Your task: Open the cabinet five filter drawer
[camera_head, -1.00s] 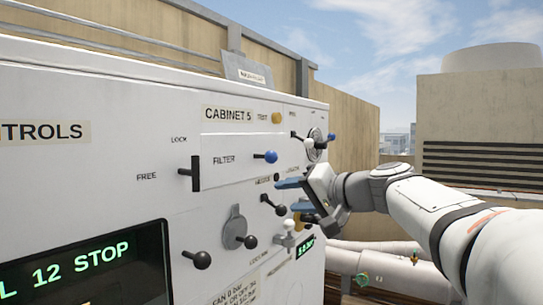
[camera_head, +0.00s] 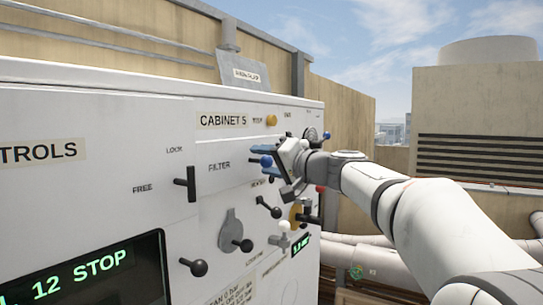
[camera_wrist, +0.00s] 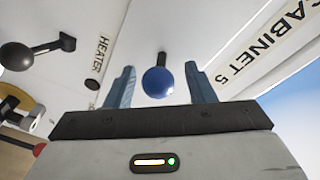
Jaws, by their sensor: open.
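The filter drawer (camera_head: 222,171) is a flat white panel labelled FILTER, below the CABINET 5 sign, and looks flush with the cabinet front. Its blue ball knob (camera_head: 266,161) sits at the panel's right side. My gripper (camera_head: 259,160) is at the knob with its blue fingers open. In the wrist view the blue knob (camera_wrist: 158,82) lies between the two spread fingers, with a gap on both sides. A black lever (camera_head: 190,183) stands left of the drawer, by the LOCK and FREE labels. I cannot tell which setting it is in.
A lit display (camera_head: 80,272) is at lower left. Pipes (camera_head: 365,253) run at right, with open air above.

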